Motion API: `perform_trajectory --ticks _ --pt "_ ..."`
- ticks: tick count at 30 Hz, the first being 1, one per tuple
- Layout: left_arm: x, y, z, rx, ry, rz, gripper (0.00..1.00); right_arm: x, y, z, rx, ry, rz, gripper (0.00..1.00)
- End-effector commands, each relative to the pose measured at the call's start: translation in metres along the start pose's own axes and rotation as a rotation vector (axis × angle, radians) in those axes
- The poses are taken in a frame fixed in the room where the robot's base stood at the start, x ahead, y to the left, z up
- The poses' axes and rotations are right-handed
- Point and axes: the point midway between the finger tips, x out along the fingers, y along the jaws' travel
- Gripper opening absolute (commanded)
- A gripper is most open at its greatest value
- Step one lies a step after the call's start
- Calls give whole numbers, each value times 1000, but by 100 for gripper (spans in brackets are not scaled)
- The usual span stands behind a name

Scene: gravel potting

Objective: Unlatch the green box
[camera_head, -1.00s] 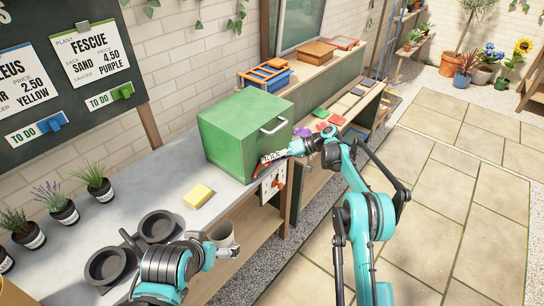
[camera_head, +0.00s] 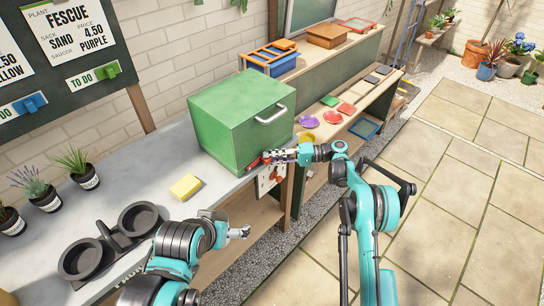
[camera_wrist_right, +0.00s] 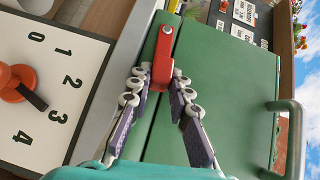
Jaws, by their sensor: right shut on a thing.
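The green box (camera_head: 240,125) stands closed on the grey bench, with a pale handle (camera_head: 271,114) on its front. Its red latch (camera_head: 254,163) is at the lower front edge; in the right wrist view the red latch (camera_wrist_right: 163,55) lies along the seam of the green front (camera_wrist_right: 222,85). My right gripper (camera_head: 269,157) is at the box's lower front, its fingertips shut on the latch's red end, as the right wrist view (camera_wrist_right: 162,82) shows. My left gripper (camera_head: 242,232) is over the bench's front edge, away from the box; its finger opening is unclear.
A white dial panel (camera_wrist_right: 60,55) with a red knob (camera_wrist_right: 15,83) is mounted just below the latch. A yellow sponge-like block (camera_head: 185,187) and dark round holders (camera_head: 85,259) are on the bench to the left. Coloured saucers (camera_head: 308,121) lie on the shelf right of the box.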

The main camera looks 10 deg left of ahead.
Motion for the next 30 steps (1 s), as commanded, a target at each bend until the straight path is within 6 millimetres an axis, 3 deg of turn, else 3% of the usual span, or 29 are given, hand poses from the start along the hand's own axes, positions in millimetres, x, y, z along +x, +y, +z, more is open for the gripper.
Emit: perform_trajectory --ticks 14,15,17,26,30 --pt "0 0 0 0 0 0 100 0 1 0 8 2 -8 0" --pt "0 0 0 0 0 0 100 0 1 0 8 2 -8 29" --pt "0 0 0 0 0 0 100 0 1 0 8 2 -8 40" --pt "0 0 0 0 0 0 100 0 -1 0 2 1 -2 40" --pt "-6 0 -4 0 0 0 100 -2 -11 -5 -56 1 57 40"
